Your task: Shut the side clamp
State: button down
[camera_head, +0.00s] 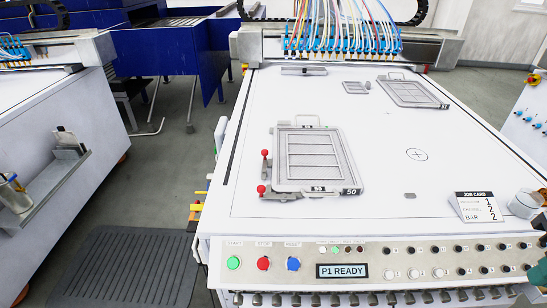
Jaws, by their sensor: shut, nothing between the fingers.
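A grey metal casting frame (311,158) with a ribbed grid and a wire handle lies on the white bed of the gantry, left of the middle. Its front edge carries dark number labels, one reading 50. Two small clamps with red ball knobs sit at its left: the upper one, at the left side (265,154), and the lower one, at the front left corner (262,189), beside a grey bar (283,196). Whether either clamp is open or shut is too small to tell. My gripper is not clearly in view.
A second frame (412,92) lies at the back right, near a small plate (356,87). The nozzle gantry with coloured hoses (340,40) spans the back. A job card (479,206) and a clear jar (525,203) stand at the right. A control panel (380,260) runs along the front.

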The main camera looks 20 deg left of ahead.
aim_at(264, 152)
jog(key=z, duration=2.05)
jog(key=k, duration=0.15)
jog(key=u, duration=2.55)
jog(key=i, duration=0.45)
